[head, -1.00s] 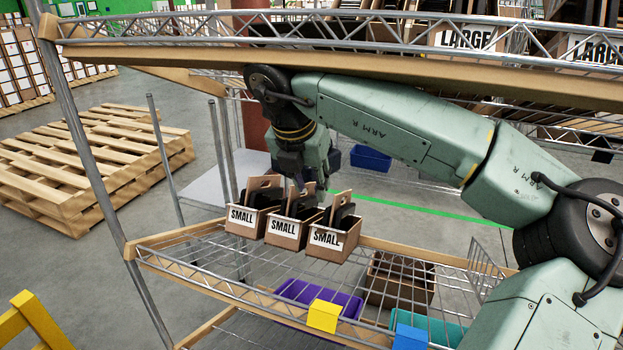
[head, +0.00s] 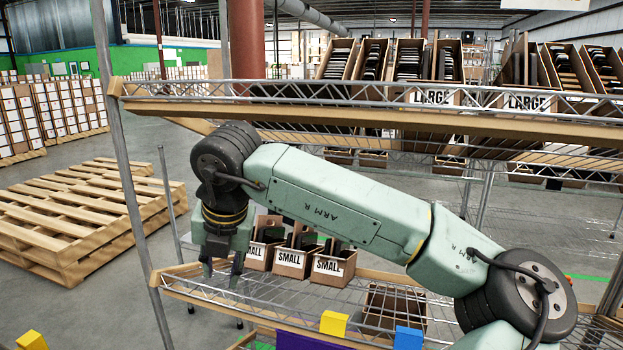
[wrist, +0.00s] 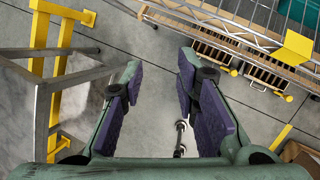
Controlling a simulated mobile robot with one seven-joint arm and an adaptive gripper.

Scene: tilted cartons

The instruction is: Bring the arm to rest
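My gripper (head: 222,275) hangs from my green arm at the left end of the lower wire shelf, in front of the small cartons in the head view. Nothing is held. Three cartons marked SMALL stand in a row on the lower shelf; the right one (head: 333,265) and the middle one (head: 291,260) are clear to see, and the left one (head: 258,255) is partly hidden by my gripper. Each holds dark items.
The upper shelf's wooden edge (head: 360,112) runs just above my arm, with LARGE tilted cartons (head: 440,98) behind. A shelf post (head: 121,190) stands left of my gripper. Wooden pallets (head: 75,215) lie at left. A yellow frame (wrist: 40,60) stands left in the wrist view.

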